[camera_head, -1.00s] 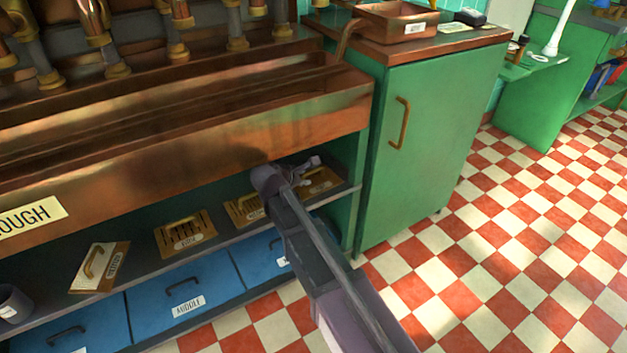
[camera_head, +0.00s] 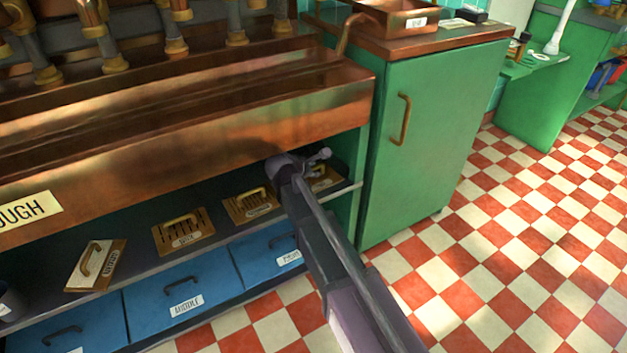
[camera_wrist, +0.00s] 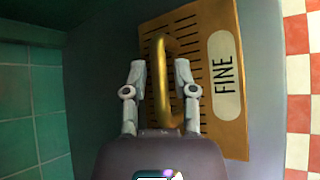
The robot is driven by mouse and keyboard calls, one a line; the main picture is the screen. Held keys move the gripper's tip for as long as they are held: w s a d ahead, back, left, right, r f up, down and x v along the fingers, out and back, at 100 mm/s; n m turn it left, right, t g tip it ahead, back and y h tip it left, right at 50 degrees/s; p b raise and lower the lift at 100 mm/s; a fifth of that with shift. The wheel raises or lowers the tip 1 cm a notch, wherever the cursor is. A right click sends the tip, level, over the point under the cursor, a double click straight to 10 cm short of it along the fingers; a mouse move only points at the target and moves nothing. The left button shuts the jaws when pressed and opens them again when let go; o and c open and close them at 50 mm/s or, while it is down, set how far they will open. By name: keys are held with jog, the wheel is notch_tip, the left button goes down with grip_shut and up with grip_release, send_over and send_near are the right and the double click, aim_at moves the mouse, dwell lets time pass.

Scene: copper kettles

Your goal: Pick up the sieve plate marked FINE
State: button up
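The sieve plate marked FINE (camera_wrist: 222,128) lies on the shelf in the wrist view, a copper-brown plate with slots and a white FINE label. Its brass handle (camera_wrist: 163,80) arches up between the two fingers of my gripper (camera_wrist: 160,72). The fingers are apart, one on each side of the handle, with a gap visible on the left; I cannot tell whether the right finger touches. In the head view the FINE plate (camera_head: 325,180) shows partly behind my gripper (camera_head: 318,157) at the shelf's right end.
Other plates lie along the shelf: a slotted one (camera_head: 251,206), another slotted one (camera_head: 183,232) and a plain-looking one (camera_head: 96,265). The copper trough (camera_head: 190,140) hangs above. Blue drawers (camera_head: 180,290) are below. A green cabinet (camera_head: 440,140) stands right of the shelf.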

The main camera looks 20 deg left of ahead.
dwell(0.5)
grip_shut()
jog(key=shift+r, duration=0.2)
jog(key=shift+r+p, duration=0.6)
jog(key=shift+p, duration=0.25)
jog(key=s+d, duration=1.2)
jog(key=shift+s+d, duration=0.35)
jog(key=shift+d, duration=0.05)
